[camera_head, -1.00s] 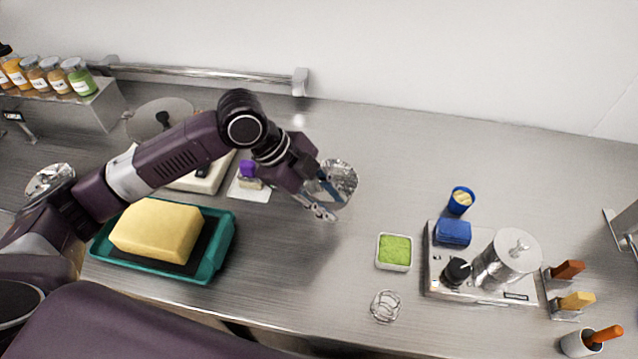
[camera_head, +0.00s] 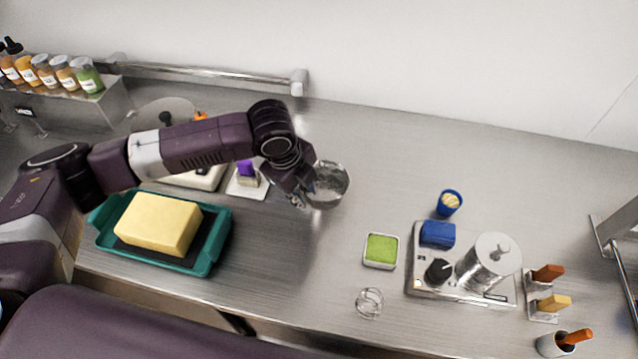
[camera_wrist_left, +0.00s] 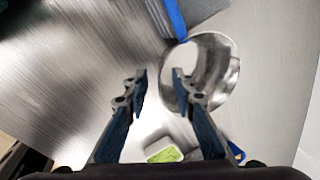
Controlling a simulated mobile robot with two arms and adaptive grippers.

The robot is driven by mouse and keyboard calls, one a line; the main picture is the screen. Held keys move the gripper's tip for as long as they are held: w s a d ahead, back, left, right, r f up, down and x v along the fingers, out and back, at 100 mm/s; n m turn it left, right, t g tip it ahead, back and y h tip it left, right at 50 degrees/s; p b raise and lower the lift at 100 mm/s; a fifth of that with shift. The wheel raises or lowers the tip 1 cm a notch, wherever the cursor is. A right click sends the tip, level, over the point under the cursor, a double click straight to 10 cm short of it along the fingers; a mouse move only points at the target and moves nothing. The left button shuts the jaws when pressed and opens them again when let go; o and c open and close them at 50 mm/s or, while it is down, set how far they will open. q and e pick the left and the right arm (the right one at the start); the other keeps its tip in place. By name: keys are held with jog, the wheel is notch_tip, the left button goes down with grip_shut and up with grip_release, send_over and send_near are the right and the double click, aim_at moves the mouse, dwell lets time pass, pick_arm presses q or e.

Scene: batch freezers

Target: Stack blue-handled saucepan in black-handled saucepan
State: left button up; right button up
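A shiny round steel saucepan (camera_head: 331,186) is at the middle of the counter in the head view. It also shows in the left wrist view (camera_wrist_left: 222,72), with a blue strip beside its rim that may be its handle. My left gripper (camera_head: 302,192) is at the saucepan's left side. In the left wrist view its two fingers (camera_wrist_left: 160,82) are apart, and the right one overlaps the pan's near rim. I cannot tell whether it touches. No black-handled saucepan can be made out clearly. My right gripper is not in view.
A teal tray (camera_head: 218,236) with a yellow block stands at front left. A green-filled dish (camera_head: 381,250), a glass ring (camera_head: 369,302) and a steel canister (camera_head: 488,262) stand to the right. A rail (camera_head: 210,77) runs along the back wall.

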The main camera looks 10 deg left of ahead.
pick_arm(q)
jog(key=shift+x, duration=0.8)
jog(key=shift+c, duration=0.5)
grip_shut()
jog(key=shift+r, duration=0.1)
